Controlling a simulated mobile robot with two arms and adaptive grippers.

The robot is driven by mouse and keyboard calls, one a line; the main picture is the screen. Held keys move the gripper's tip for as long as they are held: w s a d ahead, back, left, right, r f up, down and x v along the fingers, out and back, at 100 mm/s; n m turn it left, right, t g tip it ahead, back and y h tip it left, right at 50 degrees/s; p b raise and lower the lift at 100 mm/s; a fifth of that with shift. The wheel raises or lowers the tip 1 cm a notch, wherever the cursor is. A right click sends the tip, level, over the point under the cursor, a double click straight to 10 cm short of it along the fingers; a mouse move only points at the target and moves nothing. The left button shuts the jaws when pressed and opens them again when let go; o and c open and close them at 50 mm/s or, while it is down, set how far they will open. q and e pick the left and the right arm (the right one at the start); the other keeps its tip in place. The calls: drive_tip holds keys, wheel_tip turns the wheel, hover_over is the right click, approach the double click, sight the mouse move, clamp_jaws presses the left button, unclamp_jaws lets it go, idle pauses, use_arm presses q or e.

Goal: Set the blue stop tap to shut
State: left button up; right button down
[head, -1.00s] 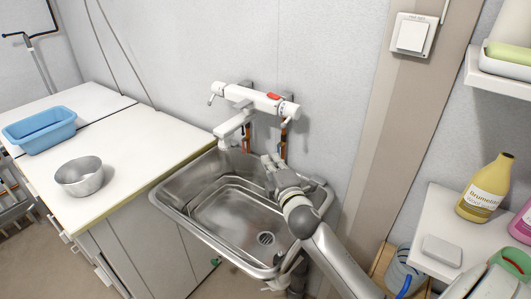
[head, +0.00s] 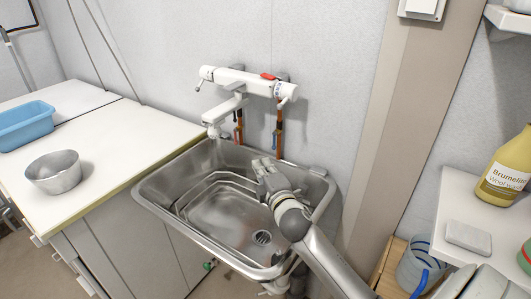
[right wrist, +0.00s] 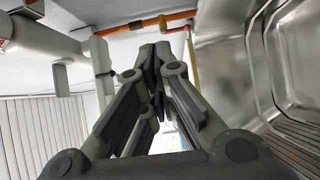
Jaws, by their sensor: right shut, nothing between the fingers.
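Two copper pipes run down the wall below the white mixer (head: 245,82), a left pipe (head: 239,128) and a right pipe (head: 279,130). A small dark bluish piece shows at the left pipe, but it is too small to tell whether it is the blue stop tap or how it is set. My right gripper (head: 262,165) is over the back of the basin, below and in front of the pipes. In the right wrist view its fingers (right wrist: 156,52) are together and empty. There, an orange pipe (right wrist: 130,28), a red piece (right wrist: 163,22) and a yellow bar (right wrist: 192,62) show beyond the fingertips.
The steel basin (head: 160,200) lies under my right arm. A counter (head: 110,155) at left bears a steel bowl (head: 54,172) and a blue tub (head: 25,127). A yellow bottle (head: 500,172) stands on the right shelf. A wall post (head: 385,120) stands right of the basin.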

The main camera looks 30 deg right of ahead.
sight(274, 141)
drive_tip(key=w+d+p, duration=0.1)
drive_tip(key=w+d, duration=0.4)
drive_tip(key=w, duration=0.2)
drive_tip(key=shift+d+p, duration=0.35)
drive_tip(key=shift+p, duration=0.05)
drive_tip(key=shift+r, duration=0.1)
